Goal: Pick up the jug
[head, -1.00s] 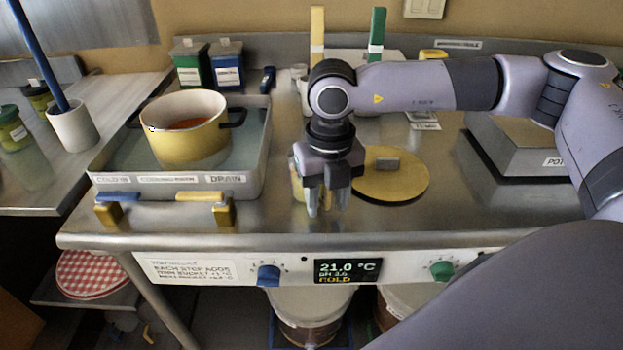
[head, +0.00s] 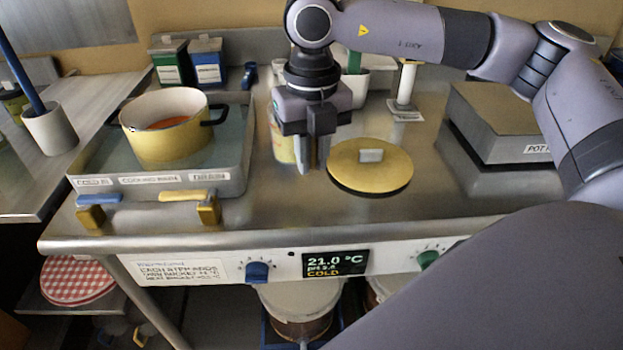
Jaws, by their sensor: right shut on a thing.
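A small cream-and-yellow vessel (head: 283,143), which looks like the jug, shows at the left of my right gripper (head: 309,165). The gripper points down in the middle of the steel worktop and is shut on it. The fingers and wrist hide much of the vessel, so its handle and spout cannot be made out. It looks held above the worktop, but its underside is not clear. My left gripper is not in view.
A yellow pot (head: 168,135) stands in the steel basin (head: 225,182) at the left. A round yellow lid (head: 370,178) lies just right of my gripper. A grey box (head: 500,125) stands at the right. The front middle of the worktop is clear.

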